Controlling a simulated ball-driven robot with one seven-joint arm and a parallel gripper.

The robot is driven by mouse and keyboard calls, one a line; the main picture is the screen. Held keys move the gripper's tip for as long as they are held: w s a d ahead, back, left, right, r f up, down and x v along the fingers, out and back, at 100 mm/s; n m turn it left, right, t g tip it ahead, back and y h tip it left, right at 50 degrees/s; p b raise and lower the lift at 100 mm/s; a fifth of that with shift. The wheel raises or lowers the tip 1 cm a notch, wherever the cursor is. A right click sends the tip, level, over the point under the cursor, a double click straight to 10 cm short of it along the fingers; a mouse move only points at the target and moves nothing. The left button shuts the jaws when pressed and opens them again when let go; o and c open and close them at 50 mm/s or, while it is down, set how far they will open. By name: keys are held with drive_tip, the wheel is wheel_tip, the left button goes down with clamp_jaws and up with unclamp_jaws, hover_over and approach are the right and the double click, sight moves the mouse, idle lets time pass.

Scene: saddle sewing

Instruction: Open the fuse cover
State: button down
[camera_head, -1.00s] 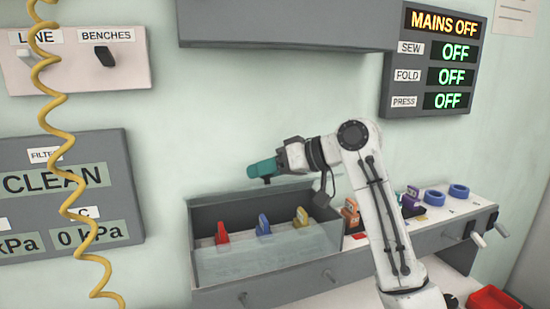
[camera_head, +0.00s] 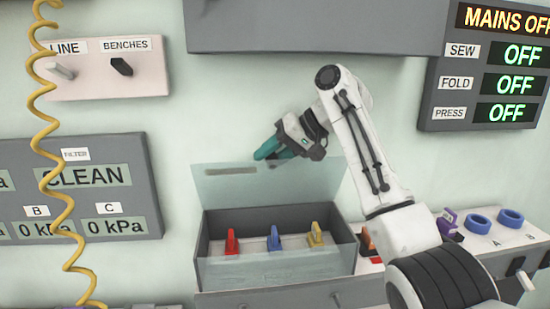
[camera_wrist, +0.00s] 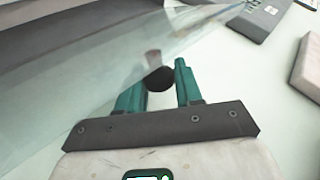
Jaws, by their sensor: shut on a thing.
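The fuse cover (camera_head: 222,188) is a clear, greenish panel. It stands raised at the back of the grey fuse box (camera_head: 210,222), with a dark strip near its upper edge. My gripper (camera_head: 266,153), with teal fingers, is at the upper right part of the cover. In the wrist view the fingers (camera_wrist: 159,82) are on either side of a dark round knob (camera_wrist: 158,79) at the clear panel. The grip itself is partly hidden. Red (camera_head: 232,242), blue (camera_head: 274,239) and yellow (camera_head: 316,235) fuses stand upright in the box.
A grey cabinet (camera_head: 310,28) hangs above my arm. A coiled yellow hose (camera_head: 42,110) hangs at the left, before the LINE and BENCHES switch panel (camera_head: 108,85). Blue rings (camera_head: 478,224) and a purple piece (camera_head: 447,222) stand right of my arm. The display panel reads MAINS OFF (camera_head: 500,20).

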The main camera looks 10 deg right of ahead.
sight(329, 158)
drive_tip(key=shift+w, duration=0.15)
drive_tip(key=c, duration=0.8)
unclamp_jaws()
drive_tip(key=shift+c, duration=0.2)
drive_tip(key=shift+d+r+b, duration=0.25)
drive_tip(key=shift+d+b, duration=0.05)
drive_tip(key=shift+d, duration=0.1)
drive_tip(key=b+v, duration=0.1)
drive_tip(key=v, duration=0.1)
drive_tip(key=b+v, duration=0.1)
drive_tip(key=v, duration=0.1)
drive_tip(key=shift+s+d+f, duration=0.15)
drive_tip(key=shift+s+d, duration=0.1)
drive_tip(key=shift+d, duration=0.2)
drive_tip(key=shift+s+d+r+b, duration=0.1)
drive_tip(key=shift+s+d+b, duration=0.55)
drive_tip(key=shift+d, duration=1.05)
drive_tip(key=shift+s+d+r+b, duration=0.1)
drive_tip(key=shift+s+d+b, duration=0.5)
drive_tip(key=shift+d, duration=1.1)
drive_tip(key=shift+s+d+b, duration=0.4)
drive_tip(key=shift+s+d, duration=0.45)
drive_tip(key=shift+d, duration=0.85)
drive_tip(key=shift+c, duration=0.3)
